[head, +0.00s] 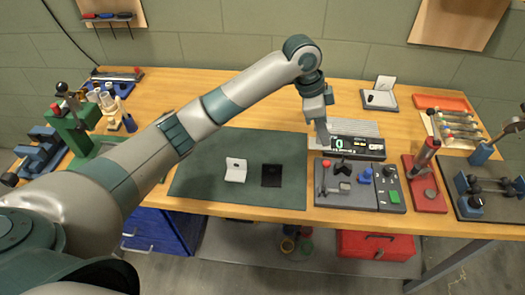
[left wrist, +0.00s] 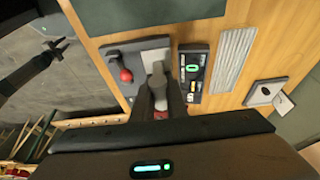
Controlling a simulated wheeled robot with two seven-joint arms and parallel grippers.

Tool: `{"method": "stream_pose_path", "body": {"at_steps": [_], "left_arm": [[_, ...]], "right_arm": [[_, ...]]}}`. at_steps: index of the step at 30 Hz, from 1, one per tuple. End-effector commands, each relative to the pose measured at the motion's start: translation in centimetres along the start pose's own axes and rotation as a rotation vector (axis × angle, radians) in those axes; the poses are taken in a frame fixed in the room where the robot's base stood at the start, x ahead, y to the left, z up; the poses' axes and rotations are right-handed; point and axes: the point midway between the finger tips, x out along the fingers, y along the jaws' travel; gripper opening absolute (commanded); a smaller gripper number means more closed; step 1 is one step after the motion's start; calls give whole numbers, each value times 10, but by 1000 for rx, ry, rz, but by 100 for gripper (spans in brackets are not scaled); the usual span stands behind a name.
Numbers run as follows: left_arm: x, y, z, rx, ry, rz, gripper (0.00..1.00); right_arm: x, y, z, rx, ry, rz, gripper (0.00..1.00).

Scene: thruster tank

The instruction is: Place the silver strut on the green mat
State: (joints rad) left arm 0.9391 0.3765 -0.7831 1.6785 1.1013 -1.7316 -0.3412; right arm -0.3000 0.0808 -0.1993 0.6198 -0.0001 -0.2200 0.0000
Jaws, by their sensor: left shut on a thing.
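My left gripper (head: 321,135) points down above the bench, just right of the green mat and near the display unit. In the left wrist view its jaws (left wrist: 160,90) are shut on a short silver-grey piece (left wrist: 157,75), which looks like the silver strut. Most of that piece is hidden by the jaws, and its ends are hard to make out. The dark green mat (head: 285,146) lies flat on the bench left of the gripper. Its edge also shows at the top of the left wrist view (left wrist: 150,12). A dark claw-like shape at the left there may be my right gripper (left wrist: 56,48).
A white card (head: 236,170) and a black square (head: 272,176) lie on the mat. A control panel with a red knob (head: 352,199) and a display unit (head: 357,147) stand right of it. A red lever stand (head: 429,198) is farther right. The mat's upper part is clear.

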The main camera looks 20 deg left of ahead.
Motion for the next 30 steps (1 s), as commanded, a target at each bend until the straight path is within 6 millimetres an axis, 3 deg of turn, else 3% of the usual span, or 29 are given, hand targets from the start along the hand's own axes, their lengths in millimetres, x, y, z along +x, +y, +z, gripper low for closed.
{"method": "stream_pose_path", "body": {"at_steps": [18, 30], "left_arm": [[22, -44, 104, -4, -2, 1, 0], [27, -50, 116, 0, 1, -1, 0]], "right_arm": [[-38, -1, -4, -1, 1, -2, 30], [-40, -1, -4, 0, 1, -2, 30]]}}
